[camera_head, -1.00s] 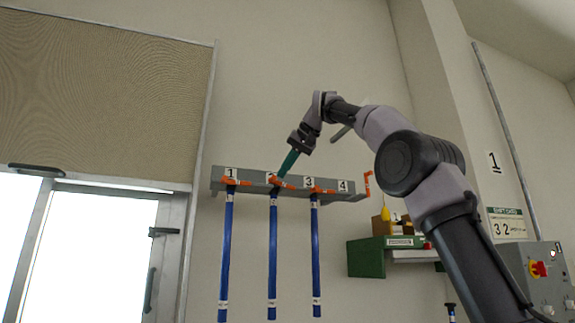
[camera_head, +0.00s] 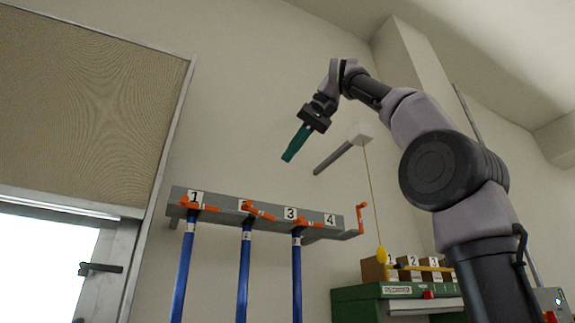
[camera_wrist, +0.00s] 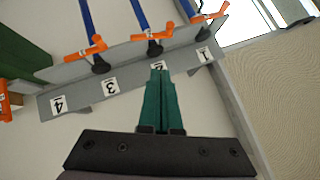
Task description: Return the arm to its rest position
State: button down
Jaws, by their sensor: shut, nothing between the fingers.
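My gripper (camera_head: 289,154) has teal fingers pressed together with nothing between them. In the head view it hangs in the air above the grey rack (camera_head: 262,216), pointing down and to the left. In the wrist view my gripper (camera_wrist: 160,78) also shows shut, with its tips seen against the rack (camera_wrist: 128,78) near label 2. My arm reaches up from the lower right and bends over at the wrist. Three blue rods (camera_head: 244,275) hang from the rack at positions 1, 2 and 3, each by an orange latch (camera_head: 258,211).
Position 4 (camera_head: 330,219) holds no rod, and its orange latch (camera_head: 362,216) is raised. A yellow pull cord (camera_head: 373,205) hangs from a wall bracket (camera_head: 340,152). A green cabinet (camera_head: 362,312) with numbered boxes (camera_head: 408,262) stands at the lower right. Air around my gripper is clear.

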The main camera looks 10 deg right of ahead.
jog(key=shift+s+d+r, duration=0.1)
jog(key=shift+s+r, duration=0.05)
jog(key=shift+s, duration=0.05)
jog(key=shift+w, duration=0.1)
dwell(0.4)
